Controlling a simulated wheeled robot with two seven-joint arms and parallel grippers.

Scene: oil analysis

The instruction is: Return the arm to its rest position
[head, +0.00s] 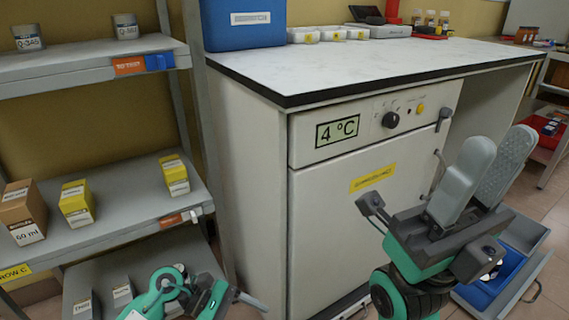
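My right arm is raised at the lower right of the head view. Its gripper (490,172) points up in front of the white cabinet, with two grey fingers apart and nothing visible between them. The ribbed inner pad of one finger shows. My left arm shows only in part at the bottom left, low beside the shelf rack. Its gripper (238,297) is cut off by the lower edge, so I cannot tell how its fingers stand.
The white cabinet (335,175) reading 4 °C stands under a worktop (350,65) with a blue box (245,28). A shelf rack (125,215) with small cartons is at the left. A grey-and-blue drawer-like container (525,235) lies behind my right gripper.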

